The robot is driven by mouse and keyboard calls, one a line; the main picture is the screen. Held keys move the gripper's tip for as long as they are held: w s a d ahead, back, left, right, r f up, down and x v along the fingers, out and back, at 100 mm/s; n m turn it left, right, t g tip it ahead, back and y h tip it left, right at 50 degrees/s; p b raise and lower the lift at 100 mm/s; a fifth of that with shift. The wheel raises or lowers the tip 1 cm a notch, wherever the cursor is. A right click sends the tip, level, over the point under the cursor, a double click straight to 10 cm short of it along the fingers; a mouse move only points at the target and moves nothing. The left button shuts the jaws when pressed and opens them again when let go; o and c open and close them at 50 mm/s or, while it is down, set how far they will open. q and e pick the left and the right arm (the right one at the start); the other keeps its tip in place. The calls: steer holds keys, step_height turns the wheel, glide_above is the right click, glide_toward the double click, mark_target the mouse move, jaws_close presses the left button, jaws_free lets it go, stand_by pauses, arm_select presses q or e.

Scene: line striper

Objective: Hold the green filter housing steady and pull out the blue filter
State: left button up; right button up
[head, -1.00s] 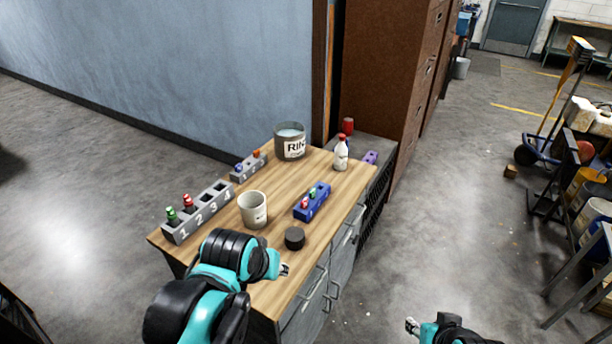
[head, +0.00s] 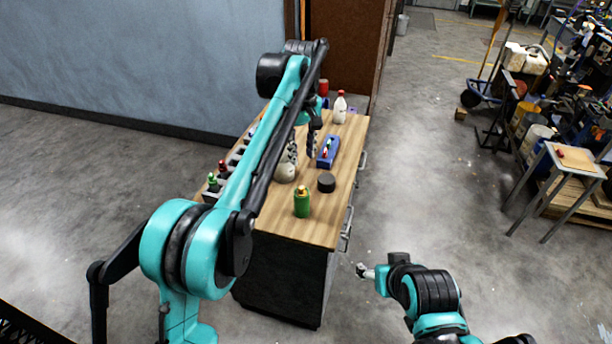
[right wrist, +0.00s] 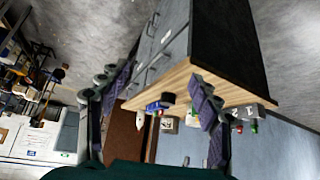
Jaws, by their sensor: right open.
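A green cylinder (head: 302,204), which looks like the filter housing, stands upright near the front of the wooden table, with a small orange-yellow part on top. I cannot make out a blue filter in it. My left gripper (head: 303,147) hangs fingers down over the table, behind the green cylinder and apart from it. Its two fingers are spread, with nothing seen between them. My right gripper (head: 361,270) is off the table's right side, low and empty. Its spread fingers show in the right wrist view (right wrist: 160,105), with the table tilted beyond them.
A blue block (head: 327,152) with small coloured pieces, a dark puck (head: 326,183), a pale cup (head: 285,173) and a white bottle (head: 340,108) stand on the table (head: 322,229). My left arm hides much of a numbered grey rack.

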steer(key=w+a+n+t+y, duration=0.25)
steer(key=w+a, duration=0.45)
steer(key=w, duration=0.5)
steer(key=t+y, duration=0.2)
steer(key=t, duration=0.1)
glide_toward(304, 202)
steer(key=shift+n+h, duration=0.25)
steer(key=shift+n, duration=0.2)
steer(key=x, duration=0.4)
steer(key=shift+w+a+r, duration=0.1)
steer(key=shift+w+r, duration=0.05)
steer(key=shift+w, duration=0.1)
steer(key=shift+w+a+f, duration=0.25)
steer(key=shift+w, duration=0.2)
steer(key=x, duration=0.7)
arm_select(q)
steer(key=shift+a, duration=0.15)
arm_select(e)
jaws_close()
arm_select(q)
steer(key=shift+o, duration=0.5)
steer(key=m, duration=0.2)
steer(key=f+m, duration=0.1)
steer(key=m, duration=0.2)
steer(key=shift+f+m, duration=0.95)
steer(key=shift+f, duration=0.85)
steer(key=shift+f+m, duration=0.9)
steer(key=shift+f, duration=0.95)
steer(key=shift+f+m, duration=0.95)
steer(key=shift+f, duration=0.85)
